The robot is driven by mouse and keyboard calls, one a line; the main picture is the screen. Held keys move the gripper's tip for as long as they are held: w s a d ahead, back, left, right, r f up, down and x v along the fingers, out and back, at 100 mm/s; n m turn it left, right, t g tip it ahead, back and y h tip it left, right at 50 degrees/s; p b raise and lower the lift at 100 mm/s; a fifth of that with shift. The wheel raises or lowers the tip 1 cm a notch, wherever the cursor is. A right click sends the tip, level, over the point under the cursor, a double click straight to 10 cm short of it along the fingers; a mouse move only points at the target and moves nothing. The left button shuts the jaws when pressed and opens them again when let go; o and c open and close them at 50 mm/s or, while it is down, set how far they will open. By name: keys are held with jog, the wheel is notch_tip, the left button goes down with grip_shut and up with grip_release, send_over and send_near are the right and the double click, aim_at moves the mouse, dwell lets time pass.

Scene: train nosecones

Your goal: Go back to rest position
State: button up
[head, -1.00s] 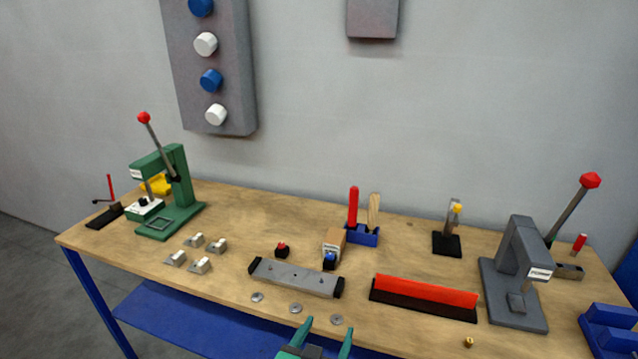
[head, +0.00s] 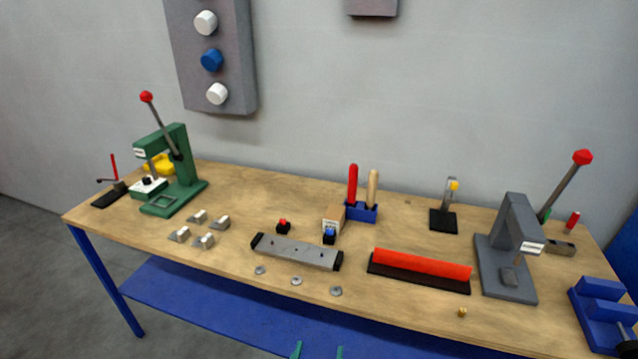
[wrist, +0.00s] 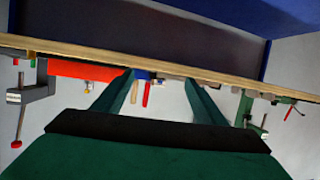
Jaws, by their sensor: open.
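My gripper (head: 318,352) shows only as two green fingertips at the bottom edge of the head view, in front of and below the table's front edge. In the wrist view my gripper (wrist: 158,95) has its two green fingers spread apart with nothing between them. The wooden table (head: 270,195) stands ahead of it; its front edge (wrist: 170,67) crosses the wrist view, which shows the scene upside down. The rest of my arm is out of the head view.
A green press (head: 180,170) stands at the table's left and a grey press (head: 508,250) at its right. Between them are a grey bar (head: 297,252), a red-topped block (head: 420,265), a blue tool holder (head: 362,212) and several small metal parts. A blue shelf (head: 190,300) lies below.

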jog(key=s+f+y, duration=0.1)
jog(key=s, duration=1.3)
jog(key=s+f+n+t+y, duration=0.1)
jog(key=s+f, duration=0.1)
jog(key=s, duration=1.3)
jog(key=shift+s+f+n, duration=0.15)
jog(key=shift+f+n, duration=0.15)
